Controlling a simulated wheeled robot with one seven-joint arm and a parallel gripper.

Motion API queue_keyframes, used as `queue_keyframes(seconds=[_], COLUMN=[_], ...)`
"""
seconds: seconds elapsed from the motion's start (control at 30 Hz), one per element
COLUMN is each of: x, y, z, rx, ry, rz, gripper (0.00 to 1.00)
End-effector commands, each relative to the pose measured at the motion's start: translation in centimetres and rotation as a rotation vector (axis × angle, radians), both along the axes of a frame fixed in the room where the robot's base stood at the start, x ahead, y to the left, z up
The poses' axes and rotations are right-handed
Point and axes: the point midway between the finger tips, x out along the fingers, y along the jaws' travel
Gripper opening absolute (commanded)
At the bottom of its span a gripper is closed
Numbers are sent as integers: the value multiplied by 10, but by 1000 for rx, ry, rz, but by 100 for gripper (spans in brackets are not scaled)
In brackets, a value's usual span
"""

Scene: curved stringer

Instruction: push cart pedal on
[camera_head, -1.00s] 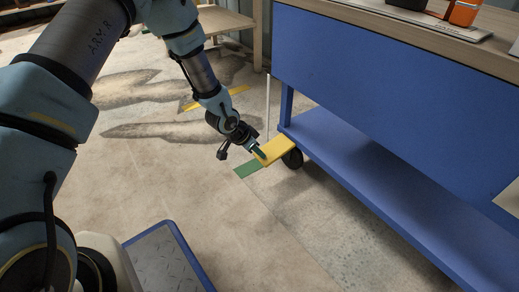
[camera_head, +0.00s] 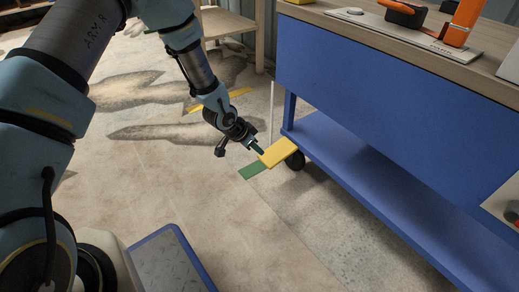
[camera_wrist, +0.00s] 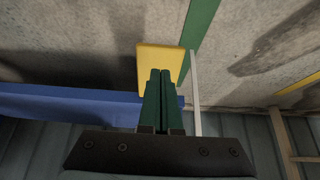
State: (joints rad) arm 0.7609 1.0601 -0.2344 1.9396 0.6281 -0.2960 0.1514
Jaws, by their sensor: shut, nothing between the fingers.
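The blue cart (camera_head: 370,95) stands on the right in the head view, with a lower shelf and a wooden top. Its yellow pedal (camera_head: 279,153) sticks out to the left from the lower shelf's near-left corner, above a black wheel (camera_head: 296,160). My gripper (camera_head: 259,150) is shut and empty, with its tips at the pedal's left end. In the wrist view the green fingers (camera_wrist: 159,73) lie together in front of the yellow pedal (camera_wrist: 160,57) and overlap it. I cannot tell whether the tips touch the pedal.
A green strip (camera_head: 253,171) lies on the floor by the pedal, and a yellow strip (camera_head: 238,93) lies farther back. A thin white post (camera_head: 272,110) stands behind the pedal. A wooden table (camera_head: 228,22) is at the back.

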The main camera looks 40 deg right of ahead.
Motion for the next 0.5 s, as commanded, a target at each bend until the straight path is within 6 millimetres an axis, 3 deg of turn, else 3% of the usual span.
queue_keyframes(seconds=[0.03,0.2,0.5], x=[2,3,5], y=[13,44,72], z=[12,29,42], rx=[4,2,-1], ry=[0,0,-1], rz=[3,2,1], gripper=[0,0,0])
